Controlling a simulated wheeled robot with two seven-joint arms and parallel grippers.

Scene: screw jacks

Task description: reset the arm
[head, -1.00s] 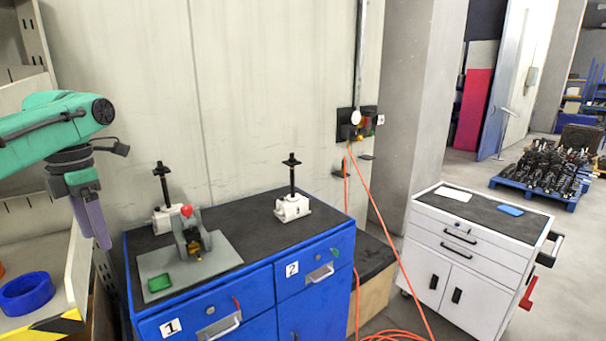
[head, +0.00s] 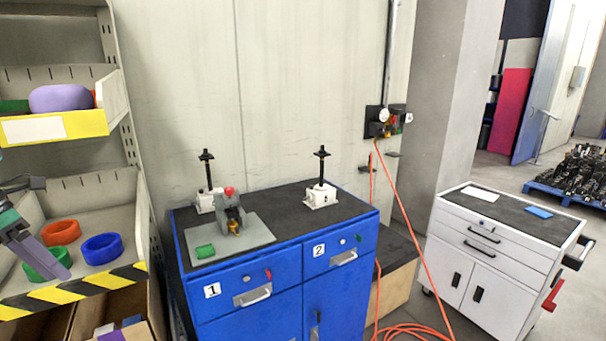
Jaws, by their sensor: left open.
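My left gripper (head: 42,262) is at the left edge of the head view, with its purple fingers pointing down and right. It is open and shows nothing between its fingers. It appears in front of the shelf bin with the rings, partly over the green ring (head: 48,264); whether it touches the ring I cannot tell. Most of the left arm is outside the picture. Two screw jacks, white with black spindles, stand on the blue cabinet's dark top: a left jack (head: 207,199) and a right jack (head: 321,193). My right gripper is not in view.
Shelf bins at left hold an orange ring (head: 60,232) and a blue ring (head: 102,249). An orange cable (head: 405,232) hangs beside a white cart (head: 490,262).

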